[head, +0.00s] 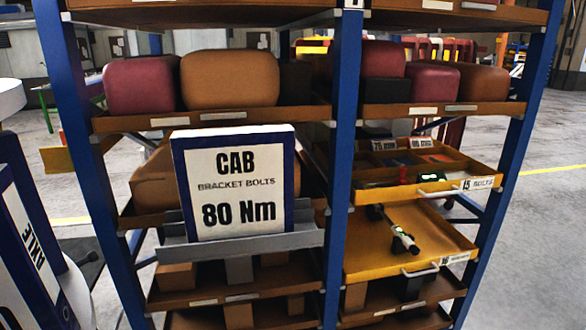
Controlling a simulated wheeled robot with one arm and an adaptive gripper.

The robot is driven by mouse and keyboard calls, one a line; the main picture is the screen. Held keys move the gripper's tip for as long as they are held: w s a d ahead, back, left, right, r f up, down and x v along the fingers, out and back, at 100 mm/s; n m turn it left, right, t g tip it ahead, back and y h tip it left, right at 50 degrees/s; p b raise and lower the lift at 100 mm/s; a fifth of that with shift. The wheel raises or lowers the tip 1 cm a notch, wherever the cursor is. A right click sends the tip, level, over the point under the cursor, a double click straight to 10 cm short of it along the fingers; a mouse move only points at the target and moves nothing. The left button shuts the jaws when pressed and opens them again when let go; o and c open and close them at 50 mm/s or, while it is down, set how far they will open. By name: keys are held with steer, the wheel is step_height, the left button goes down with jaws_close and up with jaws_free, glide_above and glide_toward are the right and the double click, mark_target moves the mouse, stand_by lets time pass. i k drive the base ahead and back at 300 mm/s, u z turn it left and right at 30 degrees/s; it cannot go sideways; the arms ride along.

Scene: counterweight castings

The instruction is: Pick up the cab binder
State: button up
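The cab binder (236,185) is blue-edged with a white front reading "CAB BRACKET BOLTS 80 Nm". It stands upright, leaning slightly, on a grey ledge (240,245) at the front of the rack's left bay. Its white page edges show along the top and its right side. My gripper is not in view, and nothing is seen touching the binder.
A blue-posted rack (345,150) holds maroon and orange blocks (230,79) on its shelves. At right, a yellow drawer (440,225) with a wrench-like tool (395,232) sticks out. Another blue binder marked "AXLE" (38,235) stands near at left. Floor at right is clear.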

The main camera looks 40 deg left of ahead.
mark_target(236, 182)
steer(key=i, duration=3.3)
steer(key=u, duration=5.4)
